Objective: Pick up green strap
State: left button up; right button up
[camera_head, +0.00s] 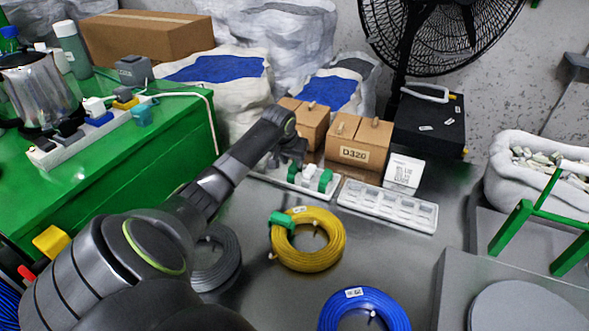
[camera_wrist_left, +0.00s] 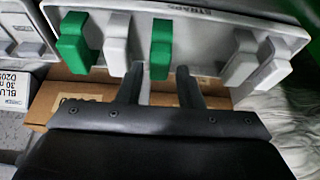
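A white strap tray (camera_head: 278,180) sits on the grey table and holds green and white straps. In the left wrist view, one green strap (camera_wrist_left: 161,48) stands between the two white ones nearest it, and another green strap (camera_wrist_left: 72,42) is further left. A green strap also shows in the head view (camera_head: 325,180). My left gripper (camera_wrist_left: 160,72) is open and empty, with its fingertips close to the first green strap, one on either side in the picture. I cannot tell whether they touch it. In the head view my left gripper (camera_head: 290,158) is over the tray. My right gripper is not in view.
A yellow cable coil (camera_head: 307,256) with a green strap around it, a grey coil (camera_head: 215,259) and a blue coil (camera_head: 363,310) lie on the table. Cardboard boxes (camera_head: 357,141) stand behind the tray.

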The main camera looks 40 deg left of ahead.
aim_at(294, 165)
pick_arm(q)
jog(key=x, duration=0.3)
jog(key=shift+w+f, duration=0.15)
jog(key=shift+w, duration=0.1)
jog(key=shift+w+a+f, duration=0.1)
jog(key=shift+w+f, duration=0.05)
jog(key=shift+f, duration=0.2)
jog(key=shift+c, duration=0.4)
